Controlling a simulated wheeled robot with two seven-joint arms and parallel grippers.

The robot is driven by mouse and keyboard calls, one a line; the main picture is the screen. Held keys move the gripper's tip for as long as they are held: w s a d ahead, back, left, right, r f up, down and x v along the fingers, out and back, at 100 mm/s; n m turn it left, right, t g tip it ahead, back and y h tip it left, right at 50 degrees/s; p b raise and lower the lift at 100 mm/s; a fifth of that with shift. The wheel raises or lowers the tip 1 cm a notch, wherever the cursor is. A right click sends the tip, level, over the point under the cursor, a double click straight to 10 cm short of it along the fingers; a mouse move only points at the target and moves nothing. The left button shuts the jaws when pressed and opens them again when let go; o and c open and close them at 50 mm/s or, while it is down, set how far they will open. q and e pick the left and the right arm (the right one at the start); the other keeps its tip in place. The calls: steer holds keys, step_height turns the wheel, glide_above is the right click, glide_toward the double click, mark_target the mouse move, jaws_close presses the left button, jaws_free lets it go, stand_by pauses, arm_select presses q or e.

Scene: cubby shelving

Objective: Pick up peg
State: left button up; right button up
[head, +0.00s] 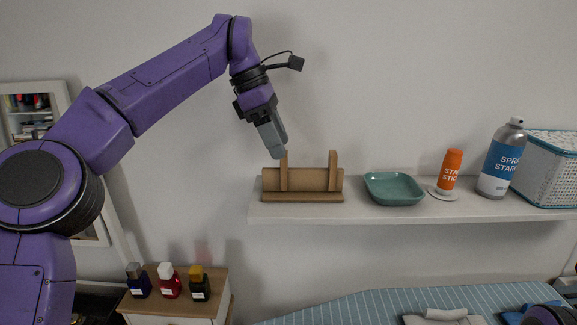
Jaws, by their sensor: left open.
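A light wooden stand (308,180) sits at the left end of the wall shelf. It has a low back board, a base strip and two upright wooden posts, the left post (284,172) and the right post (333,172). I cannot tell whether either post is a loose peg; no other peg shows. My left gripper (277,154) points down just above the left post, its grey fingers seen nearly edge-on. It is open, and nothing shows between the fingers.
The white shelf (400,210) also carries a teal dish (394,188), an orange bottle (451,170), a spray can (501,160) and a white basket (550,172). Several small bottles stand on a low cabinet (178,300) below. A striped blue surface (370,308) lies below the shelf.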

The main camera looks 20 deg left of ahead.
mark_target(288, 169)
arm_select(q)
steer(key=shift+s+d+f, duration=0.15)
steer(key=shift+d+f, duration=0.05)
steer(key=shift+f, duration=0.3)
steer(key=shift+s+d+f, duration=0.15)
steer(key=shift+f, duration=0.35)
steer(key=f, duration=0.1)
steer(key=w+f, duration=0.1)
steer(key=f, duration=0.1)
steer(key=d+f, duration=0.1)
steer(key=shift+w+f+b, duration=0.25)
steer(key=shift+b, duration=0.05)
steer(key=shift+d+f, duration=0.1)
steer(key=shift+f, duration=0.15)
steer(key=shift+s, duration=0.15)
steer(key=c, duration=1)
